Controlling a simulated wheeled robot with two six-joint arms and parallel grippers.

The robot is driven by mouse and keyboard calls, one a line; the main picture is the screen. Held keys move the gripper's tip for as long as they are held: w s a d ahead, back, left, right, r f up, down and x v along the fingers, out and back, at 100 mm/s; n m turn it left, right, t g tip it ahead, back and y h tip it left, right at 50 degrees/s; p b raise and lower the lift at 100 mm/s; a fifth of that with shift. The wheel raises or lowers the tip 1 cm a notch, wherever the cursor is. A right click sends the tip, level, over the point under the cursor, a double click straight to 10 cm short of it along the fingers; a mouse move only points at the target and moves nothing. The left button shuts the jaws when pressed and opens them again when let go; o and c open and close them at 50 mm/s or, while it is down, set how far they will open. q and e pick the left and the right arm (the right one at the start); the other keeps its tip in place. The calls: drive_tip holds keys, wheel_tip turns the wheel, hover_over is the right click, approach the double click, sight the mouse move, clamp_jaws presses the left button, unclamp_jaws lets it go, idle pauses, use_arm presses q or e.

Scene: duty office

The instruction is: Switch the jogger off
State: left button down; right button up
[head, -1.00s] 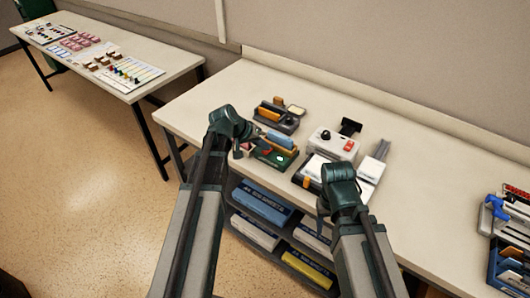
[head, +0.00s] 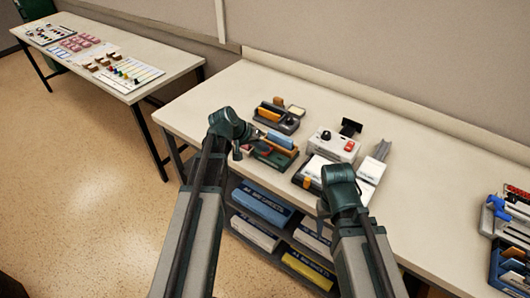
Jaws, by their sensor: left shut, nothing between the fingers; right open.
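The jogger, which I take to be the light grey machine (head: 332,149) with a red switch (head: 349,146) and a dark knob (head: 326,135), stands on the middle of the workbench. The switch's position is too small to read. My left gripper (head: 237,153) is shut and empty, pointing down near the bench's front edge, left of the jogger and apart from it. My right gripper (head: 321,209) is open, in front of the bench edge and nearer to me than the jogger; its fingers are mostly hidden by my wrist.
A dark tray with orange and blue pieces (head: 281,142) lies between my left gripper and the jogger. Another dark holder (head: 277,115) is behind it. A paper-topped device (head: 313,167) is in front of the jogger. A blue-handled tool (head: 497,207) is far right.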

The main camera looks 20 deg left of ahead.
use_arm(q)
drive_tip(key=shift+w+r+p, duration=0.1)
drive_tip(key=shift+r+p, duration=0.7)
drive_tip(key=r+p, duration=0.5)
drive_tip(key=shift+w+d, duration=0.2)
drive_tip(key=shift+w, duration=0.2)
idle(0.3)
drive_tip(key=s+d+f+m+g+y, duration=0.2)
drive_tip(key=s+d, duration=0.5)
drive_tip(key=s, duration=0.4)
drive_tip(key=s+d+f+m+g+y, duration=0.3)
drive_tip(key=s+d, duration=0.3)
drive_tip(key=s, duration=0.6)
drive_tip(key=shift+s+d+g+y+b, duration=0.2)
drive_tip(key=shift+d+g+y+b, duration=0.2)
drive_tip(key=shift+y, duration=0.2)
